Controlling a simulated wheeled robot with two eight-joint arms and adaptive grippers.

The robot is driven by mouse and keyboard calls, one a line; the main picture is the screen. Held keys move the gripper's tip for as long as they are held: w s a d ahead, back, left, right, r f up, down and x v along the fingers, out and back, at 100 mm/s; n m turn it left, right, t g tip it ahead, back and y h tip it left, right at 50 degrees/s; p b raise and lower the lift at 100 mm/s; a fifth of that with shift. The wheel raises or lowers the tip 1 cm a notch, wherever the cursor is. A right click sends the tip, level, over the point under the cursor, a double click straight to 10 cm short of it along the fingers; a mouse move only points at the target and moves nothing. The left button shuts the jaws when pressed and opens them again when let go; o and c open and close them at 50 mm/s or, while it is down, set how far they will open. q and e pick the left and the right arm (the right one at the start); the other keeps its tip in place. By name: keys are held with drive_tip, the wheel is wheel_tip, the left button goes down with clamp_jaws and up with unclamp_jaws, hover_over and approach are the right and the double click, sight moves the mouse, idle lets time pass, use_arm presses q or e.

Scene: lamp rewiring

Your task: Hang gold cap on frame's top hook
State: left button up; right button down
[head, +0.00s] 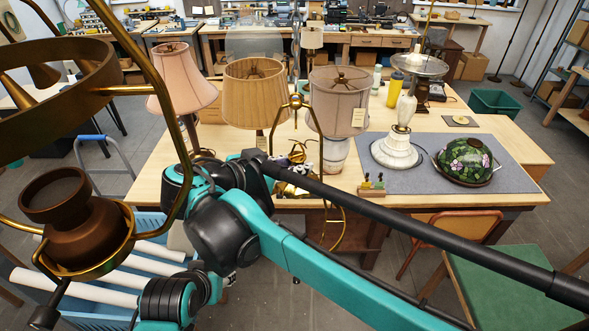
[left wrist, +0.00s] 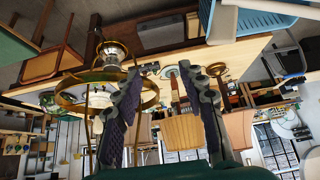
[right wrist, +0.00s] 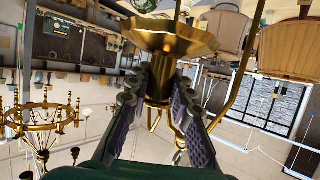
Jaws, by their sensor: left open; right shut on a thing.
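The gold cap (right wrist: 165,42), a flared gold dish on a narrow stem, shows in the right wrist view. My right gripper (right wrist: 158,82) is shut on its stem. In the head view my right arm crosses the middle, and the cap cannot be made out clearly there. A thin brass frame (head: 296,101) with a ball at its top and curved rods stands in front of the lampshades. Curved gold rods (right wrist: 240,90) pass close beside the cap in the right wrist view; I cannot tell whether they touch. My left gripper (left wrist: 165,78) is open and empty.
A big brass ring fixture (head: 100,91) with a brown cup (head: 75,225) fills the near left. The table holds a pink shade (head: 180,80), a pleated shade (head: 254,92), a grey shade (head: 340,100) and a stained-glass shade (head: 464,162). The grey mat (head: 510,183) has bare room.

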drive_tip(key=shift+w+d, duration=0.2)
drive_tip(key=shift+w, duration=0.3)
drive_tip(key=shift+w+a+f, duration=0.1)
drive_tip(key=shift+w+a, duration=0.2)
drive_tip(key=shift+w, duration=0.35)
drive_tip(key=shift+w+d, duration=0.2)
drive_tip(key=shift+w, duration=0.45)
drive_tip(key=shift+w+a, duration=0.15)
drive_tip(key=shift+w, duration=2.35)
drive_tip(key=shift+f, duration=0.1)
drive_tip(key=shift+w+f+b, duration=0.1)
drive_tip(key=shift+f+b, duration=0.4)
drive_tip(key=shift+f, duration=0.05)
